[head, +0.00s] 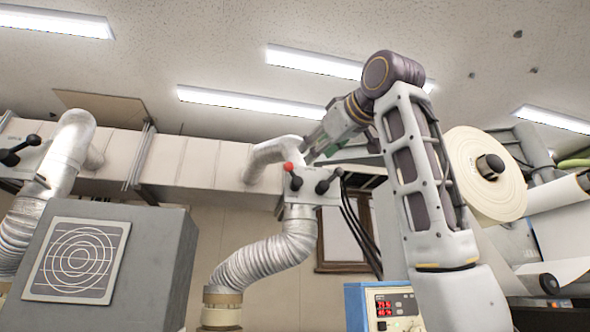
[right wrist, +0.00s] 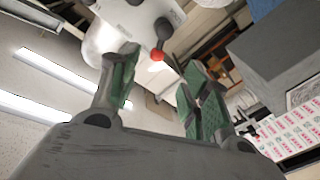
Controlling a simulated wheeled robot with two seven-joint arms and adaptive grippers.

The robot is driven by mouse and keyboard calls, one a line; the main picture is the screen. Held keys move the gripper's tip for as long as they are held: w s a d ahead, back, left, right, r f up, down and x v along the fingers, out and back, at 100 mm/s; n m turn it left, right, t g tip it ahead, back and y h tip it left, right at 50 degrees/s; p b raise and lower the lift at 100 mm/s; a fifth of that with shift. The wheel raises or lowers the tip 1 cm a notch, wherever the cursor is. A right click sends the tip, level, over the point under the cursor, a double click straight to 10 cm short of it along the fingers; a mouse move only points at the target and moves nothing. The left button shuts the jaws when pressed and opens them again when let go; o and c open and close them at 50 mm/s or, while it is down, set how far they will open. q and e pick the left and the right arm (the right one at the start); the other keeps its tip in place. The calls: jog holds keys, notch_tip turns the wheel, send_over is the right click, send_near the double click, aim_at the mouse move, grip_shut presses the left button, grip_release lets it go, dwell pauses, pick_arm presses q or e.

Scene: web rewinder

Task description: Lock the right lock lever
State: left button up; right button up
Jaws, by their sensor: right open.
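The right lock lever (head: 296,182) has dark arms and knobs and sits on a pale plate on the right duct in the head view. A red ball (head: 288,167) shows at its upper left. In the right wrist view the dark lever (right wrist: 163,30) and the red ball (right wrist: 156,54) appear just beyond the fingers, near the top. My right gripper (head: 308,157) is beside the lever in the head view, its fingertips partly hard to make out. In the right wrist view it (right wrist: 160,88) is open, with green finger pads apart and nothing between them. My left gripper is in neither view.
A similar dark lever (head: 20,150) is on the left duct. A silver flexible hose (head: 265,262) hangs below the right lever's plate. A grey box with a round grille (head: 150,265) stands at left, and a paper roll (head: 470,180) at right. Black cables hang beside the lever.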

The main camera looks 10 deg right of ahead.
aim_at(293, 172)
jog(key=shift+p+x, duration=2.2)
jog(key=shift+x, duration=4.15)
jog(key=c, duration=0.9)
